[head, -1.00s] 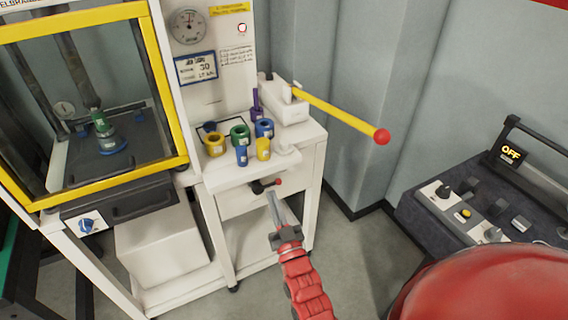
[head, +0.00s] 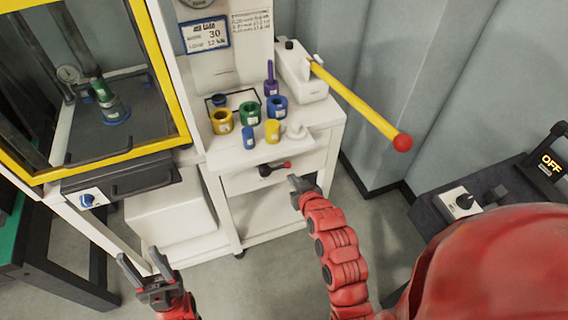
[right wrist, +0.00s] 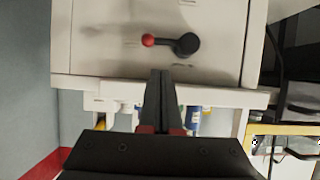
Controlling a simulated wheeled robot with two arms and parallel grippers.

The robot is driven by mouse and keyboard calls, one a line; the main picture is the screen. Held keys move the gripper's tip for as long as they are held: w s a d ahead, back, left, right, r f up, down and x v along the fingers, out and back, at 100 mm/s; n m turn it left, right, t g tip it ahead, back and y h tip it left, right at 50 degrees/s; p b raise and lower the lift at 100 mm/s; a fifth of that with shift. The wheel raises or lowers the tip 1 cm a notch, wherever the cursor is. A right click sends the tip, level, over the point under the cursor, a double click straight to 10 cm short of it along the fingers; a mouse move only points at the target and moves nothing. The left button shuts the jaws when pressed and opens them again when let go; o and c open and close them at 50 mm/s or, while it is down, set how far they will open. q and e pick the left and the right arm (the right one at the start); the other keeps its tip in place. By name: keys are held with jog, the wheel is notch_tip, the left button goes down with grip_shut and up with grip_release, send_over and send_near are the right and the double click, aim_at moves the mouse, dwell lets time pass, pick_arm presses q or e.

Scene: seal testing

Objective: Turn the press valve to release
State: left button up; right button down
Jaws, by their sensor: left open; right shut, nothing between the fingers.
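The press valve (head: 275,168) is a black hub with a short lever and a red knob on the white cabinet's front. Its lever lies nearly level, the knob to the right of the hub in the head view. In the right wrist view the valve (right wrist: 172,43) appears turned over, knob left. My right gripper (head: 299,183) is just below and right of the knob, apart from it. Its fingers (right wrist: 164,80) are shut and empty, pointing toward the cabinet front. My left gripper (head: 146,266) is open and empty, low over the floor at the left.
Coloured cups (head: 249,113) stand on the shelf above the valve. A yellow lever with a red ball (head: 402,142) juts out to the upper right. The yellow-framed press (head: 180,100) stands left.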

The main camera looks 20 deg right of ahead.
aim_at(283, 165)
jog(key=shift+p+x, duration=1.65)
jog(key=shift+x, duration=3.45)
